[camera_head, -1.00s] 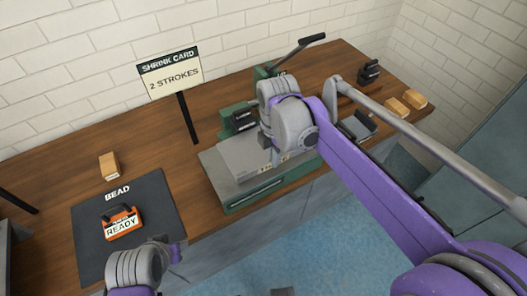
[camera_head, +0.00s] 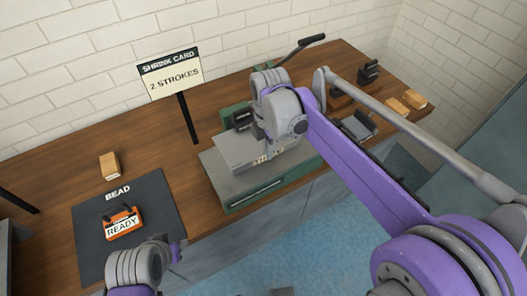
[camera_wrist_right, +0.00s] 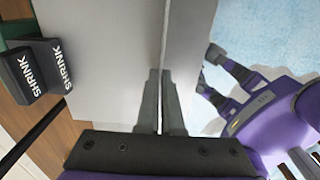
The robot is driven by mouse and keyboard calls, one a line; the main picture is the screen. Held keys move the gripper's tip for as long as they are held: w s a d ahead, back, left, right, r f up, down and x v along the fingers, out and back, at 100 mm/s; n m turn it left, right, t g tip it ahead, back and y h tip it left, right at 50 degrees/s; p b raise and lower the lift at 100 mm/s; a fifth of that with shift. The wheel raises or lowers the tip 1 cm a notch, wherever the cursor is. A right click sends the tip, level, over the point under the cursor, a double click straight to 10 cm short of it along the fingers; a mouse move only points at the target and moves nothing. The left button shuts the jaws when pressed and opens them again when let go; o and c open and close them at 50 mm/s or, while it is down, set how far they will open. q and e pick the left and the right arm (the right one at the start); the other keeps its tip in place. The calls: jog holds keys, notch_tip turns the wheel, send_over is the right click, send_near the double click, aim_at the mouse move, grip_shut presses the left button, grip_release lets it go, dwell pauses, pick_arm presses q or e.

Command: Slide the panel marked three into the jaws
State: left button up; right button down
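The grey sheet panel (camera_head: 236,150) is held over the machine's grey bed, its far left part near the dark jaws (camera_head: 241,118). A yellowish mark shows low on it, too covered to read. My right gripper (camera_head: 264,140) is shut on the panel; the wrist view shows its fingers (camera_wrist_right: 161,103) closed on a thin edge. There, the two black jaw blocks marked SHRINK (camera_wrist_right: 42,70) lie left of the panel (camera_wrist_right: 105,60). Whether panel and jaws touch is unclear. My left gripper (camera_head: 176,251) is low at left; its fingers (camera_wrist_right: 223,78) stand apart and empty in the wrist view.
A sign (camera_head: 172,75) reads SHRINK CARD, 2 STROKES. A dark mat (camera_head: 160,205) marked BEAD carries an orange READY block (camera_head: 122,224). A wooden block (camera_head: 109,166) stands behind it. A lever (camera_head: 312,40) rises behind the machine; more blocks (camera_head: 415,98) lie at right.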

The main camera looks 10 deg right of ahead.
jog(key=shift+w+a, duration=0.25)
jog(key=shift+w, duration=0.35)
jog(key=shift+w, duration=0.1)
jog(key=shift+c, duration=2.2)
grip_release()
notch_tip(320, 180, up, 7)
jog(key=p, duration=0.4)
jog(key=shift+p, duration=0.3)
